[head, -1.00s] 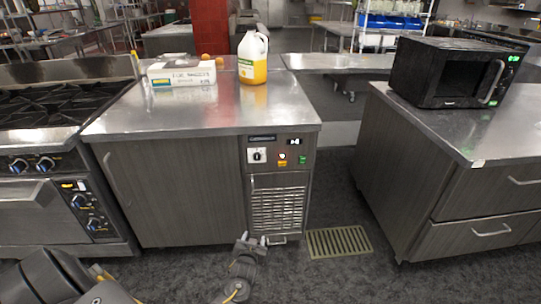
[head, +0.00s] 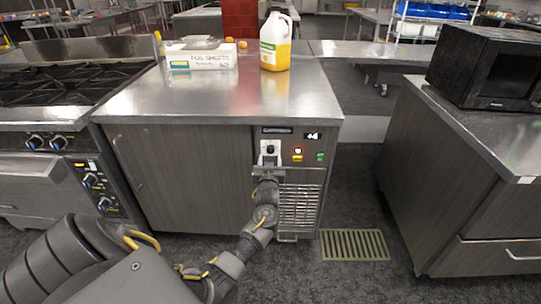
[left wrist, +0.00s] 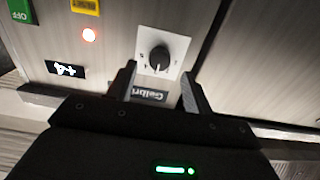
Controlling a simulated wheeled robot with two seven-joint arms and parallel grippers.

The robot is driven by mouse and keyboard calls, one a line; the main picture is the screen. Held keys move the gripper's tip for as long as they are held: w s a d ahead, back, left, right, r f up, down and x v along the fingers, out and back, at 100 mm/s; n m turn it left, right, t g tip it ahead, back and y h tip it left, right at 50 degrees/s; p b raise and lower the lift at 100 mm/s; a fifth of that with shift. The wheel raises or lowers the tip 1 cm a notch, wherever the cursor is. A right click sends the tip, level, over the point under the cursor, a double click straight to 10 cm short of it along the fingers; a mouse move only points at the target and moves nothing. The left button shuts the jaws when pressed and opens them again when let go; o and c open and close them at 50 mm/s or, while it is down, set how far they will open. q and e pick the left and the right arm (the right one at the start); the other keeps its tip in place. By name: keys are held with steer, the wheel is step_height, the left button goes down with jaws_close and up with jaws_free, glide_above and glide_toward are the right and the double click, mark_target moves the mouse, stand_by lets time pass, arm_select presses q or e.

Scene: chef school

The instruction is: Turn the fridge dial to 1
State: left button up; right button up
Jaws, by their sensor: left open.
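The fridge dial (left wrist: 159,58) is a black round knob on a white square plate (left wrist: 177,44). In the head view the dial's plate (head: 263,148) is on the control panel of the under-counter fridge (head: 190,180), partly hidden by my left gripper (head: 269,168). In the left wrist view my left gripper (left wrist: 158,70) is open and empty. Its two fingers point at the dial from either side, and I see no contact. My right gripper is not in view.
Beside the dial are a small display (left wrist: 66,69), a lit round lamp (left wrist: 89,35), a yellow switch (left wrist: 84,5) and a green OFF switch (left wrist: 20,10). A stove (head: 60,130) stands left. A floor grate (head: 354,245) lies right of the fridge.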

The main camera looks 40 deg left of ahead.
mark_target(270, 152)
arm_select(q)
steer(key=x, duration=0.4)
steer(key=shift+a, duration=0.1)
steer(key=c, duration=1)
steer(key=shift+o, duration=0.2)
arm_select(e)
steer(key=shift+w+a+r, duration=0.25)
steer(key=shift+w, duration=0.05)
